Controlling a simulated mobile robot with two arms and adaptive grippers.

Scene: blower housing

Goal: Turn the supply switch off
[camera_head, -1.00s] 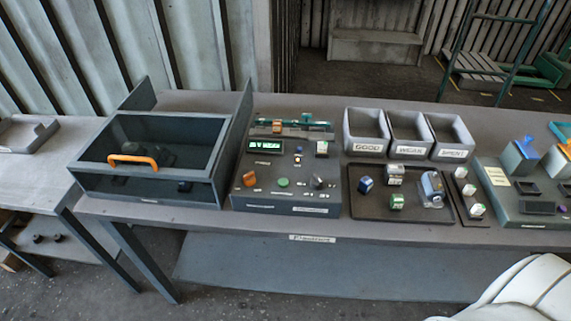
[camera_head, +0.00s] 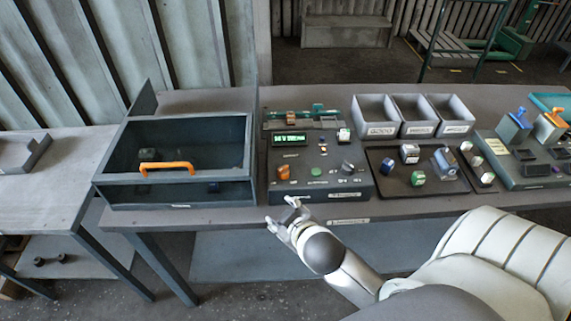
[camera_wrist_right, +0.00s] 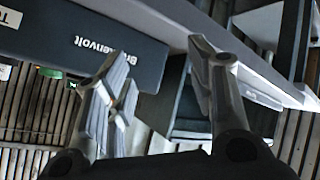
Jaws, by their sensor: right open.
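The dark control unit (camera_head: 322,194) stands on the bench, with a lit green display (camera_head: 289,139). Its top carries an orange knob (camera_head: 283,172), a green button (camera_head: 316,171) and a dark knob (camera_head: 347,166). The labels are too small to tell which is the supply switch. My right gripper (camera_head: 283,212) is open and empty just in front of the unit, below the orange knob in the picture and apart from it. In the right wrist view, the open fingers (camera_wrist_right: 160,62) show beside the unit's lettered front (camera_wrist_right: 108,45). My left gripper is not in view.
A clear-topped box (camera_head: 190,150) with an orange handle (camera_head: 167,167) stands left of the unit. A dark tray (camera_head: 396,185) with small parts, several grey bins (camera_head: 376,116) and another device (camera_head: 530,174) stand to the right.

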